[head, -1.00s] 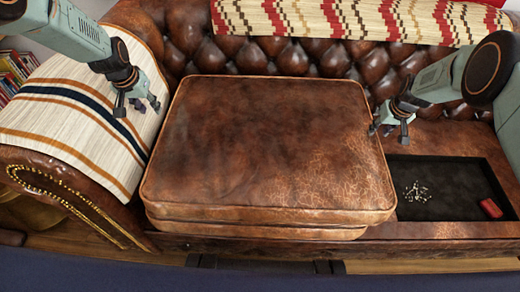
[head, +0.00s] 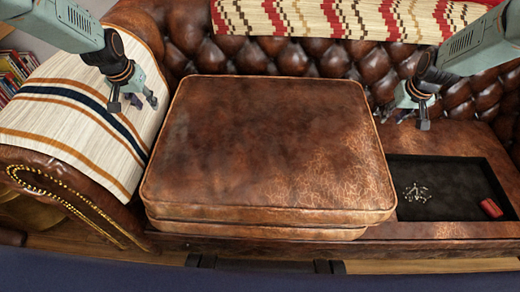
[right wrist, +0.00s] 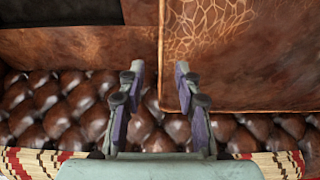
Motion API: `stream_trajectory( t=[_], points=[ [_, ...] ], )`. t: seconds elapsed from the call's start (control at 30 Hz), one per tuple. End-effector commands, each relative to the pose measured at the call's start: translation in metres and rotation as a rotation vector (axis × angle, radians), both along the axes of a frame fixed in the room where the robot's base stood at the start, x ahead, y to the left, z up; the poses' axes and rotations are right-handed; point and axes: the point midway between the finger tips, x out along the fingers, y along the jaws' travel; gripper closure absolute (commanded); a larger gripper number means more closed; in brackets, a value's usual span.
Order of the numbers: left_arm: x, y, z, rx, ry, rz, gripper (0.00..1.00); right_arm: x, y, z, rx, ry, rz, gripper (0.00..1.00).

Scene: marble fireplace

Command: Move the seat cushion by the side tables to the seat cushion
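Two brown leather seat cushions lie stacked on the sofa in the head view. The upper cushion (head: 265,140) covers most of the lower cushion (head: 255,232), which shows only along the front edge. My left gripper (head: 133,102) is open and empty over the striped cloth on the left armrest, apart from the stack. My right gripper (head: 405,114) is open and empty, beyond the stack's right edge near the backrest. In the right wrist view its spread fingers (right wrist: 160,72) point towards the edge of the upper cushion (right wrist: 240,60), with nothing gripped between them.
A black recessed tray (head: 435,170) right of the stack holds small pale bits (head: 416,192) and a red box (head: 491,208). The tufted backrest (head: 290,60) with a patterned throw (head: 350,18) stands behind. The striped cloth (head: 75,120) covers the left armrest.

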Motion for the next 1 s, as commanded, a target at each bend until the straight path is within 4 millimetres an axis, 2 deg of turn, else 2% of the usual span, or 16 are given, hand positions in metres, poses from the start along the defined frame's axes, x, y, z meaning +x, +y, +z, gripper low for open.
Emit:
stream_trajectory(
  t=[0.1, 0.3, 1.0],
  points=[
    [0.0, 0.0, 0.0, 0.0, 0.0, 0.0, 0.66, -0.004, 0.0, 0.016, 0.001, -0.001, -0.001, 0.66],
    [0.0, 0.0, 0.0, 0.0, 0.0, 0.0, 0.66, -0.009, 0.0, 0.027, 0.0, 0.001, 0.0, 0.66],
    [0.0, 0.0, 0.0, 0.0, 0.0, 0.0, 0.66, -0.01, 0.0, 0.028, 0.0, 0.001, 0.0, 0.66]
  ],
)
